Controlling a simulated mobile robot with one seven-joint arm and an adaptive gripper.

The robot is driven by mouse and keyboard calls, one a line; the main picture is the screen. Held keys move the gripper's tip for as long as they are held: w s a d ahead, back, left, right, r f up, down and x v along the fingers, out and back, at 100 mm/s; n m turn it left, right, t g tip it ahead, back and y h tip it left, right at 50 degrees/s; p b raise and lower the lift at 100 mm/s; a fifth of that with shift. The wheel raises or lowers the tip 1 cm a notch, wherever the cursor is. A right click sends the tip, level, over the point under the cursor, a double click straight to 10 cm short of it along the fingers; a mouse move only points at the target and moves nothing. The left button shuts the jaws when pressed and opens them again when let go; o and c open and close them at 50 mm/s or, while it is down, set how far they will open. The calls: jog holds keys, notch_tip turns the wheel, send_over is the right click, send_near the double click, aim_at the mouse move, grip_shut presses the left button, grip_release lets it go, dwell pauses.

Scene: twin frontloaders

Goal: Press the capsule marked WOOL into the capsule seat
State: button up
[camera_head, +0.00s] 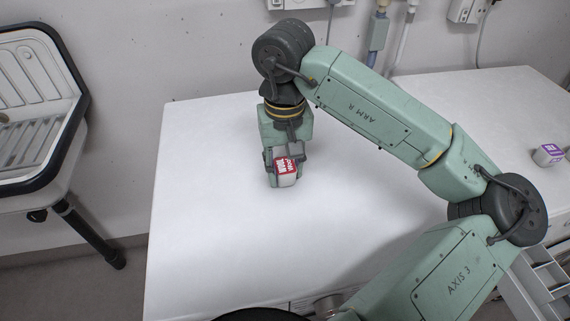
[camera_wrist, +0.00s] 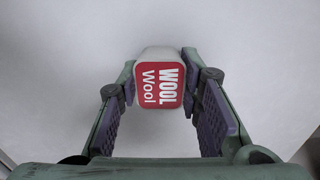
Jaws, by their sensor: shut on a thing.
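The WOOL capsule (camera_head: 286,168) is a small pale block with a red label on its face. It also shows in the wrist view (camera_wrist: 160,86), where the label reads "WOOL Wool". My gripper (camera_head: 284,160) is shut on it, with a finger pad on either side in the wrist view (camera_wrist: 161,85). The capsule is over the white worktop, toward its left part. I cannot tell whether it touches the surface. No capsule seat can be made out in either view.
The white worktop (camera_head: 210,235) is clear around my gripper. A small white and purple block (camera_head: 547,154) stands at the far right. A white sink (camera_head: 35,85) with a black rim is at the left. Pipes and a cable (camera_head: 378,35) run down the back wall.

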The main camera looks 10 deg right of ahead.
jog(key=shift+f, duration=0.2)
jog(key=o, duration=1)
jog(key=shift+r, duration=0.1)
